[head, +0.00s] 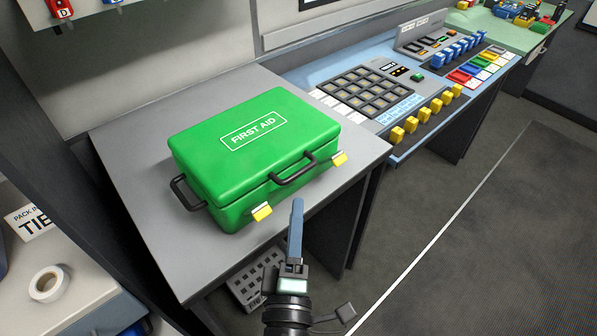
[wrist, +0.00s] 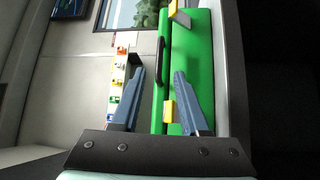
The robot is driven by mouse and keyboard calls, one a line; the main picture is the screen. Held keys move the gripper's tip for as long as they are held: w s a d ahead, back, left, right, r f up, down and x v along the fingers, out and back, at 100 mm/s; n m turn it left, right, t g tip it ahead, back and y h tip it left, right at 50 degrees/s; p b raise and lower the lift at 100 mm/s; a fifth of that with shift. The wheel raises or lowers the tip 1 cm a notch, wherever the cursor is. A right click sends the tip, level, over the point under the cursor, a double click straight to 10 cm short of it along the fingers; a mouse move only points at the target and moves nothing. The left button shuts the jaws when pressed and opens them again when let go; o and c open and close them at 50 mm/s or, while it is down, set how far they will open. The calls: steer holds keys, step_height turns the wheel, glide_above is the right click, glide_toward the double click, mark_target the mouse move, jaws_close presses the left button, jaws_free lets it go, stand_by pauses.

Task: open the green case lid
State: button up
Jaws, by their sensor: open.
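The green first aid case (head: 240,190) stands on a grey counter. Its lid (head: 215,125), lettered FIRST AID, is down. A dark handle (head: 296,171) is on the front, between two yellow-and-white latches, the left one (head: 262,212) and the right one (head: 339,158). I cannot tell whether the latches are fastened. My gripper (head: 297,202) is in front of the case near the counter's front edge, one finger overlapping the other there. In the wrist view my gripper (wrist: 159,73) is open and empty, its right finger overlapping the case front (wrist: 192,60) beside the near latch (wrist: 169,111).
The grey counter (head: 130,150) is bare around the case. A blue console (head: 330,75) with buttons and yellow levers adjoins at the right. A perforated grey box (head: 250,290) sits below the counter. A white tape roll (head: 48,283) lies on a shelf at lower left. Floor at right is clear.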

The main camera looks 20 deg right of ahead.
steer(key=p+x, duration=0.1)
steer(key=x, duration=0.7)
steer(key=shift+p, duration=0.3)
steer(key=shift+c, duration=0.3)
jaws_close()
stand_by(0.7)
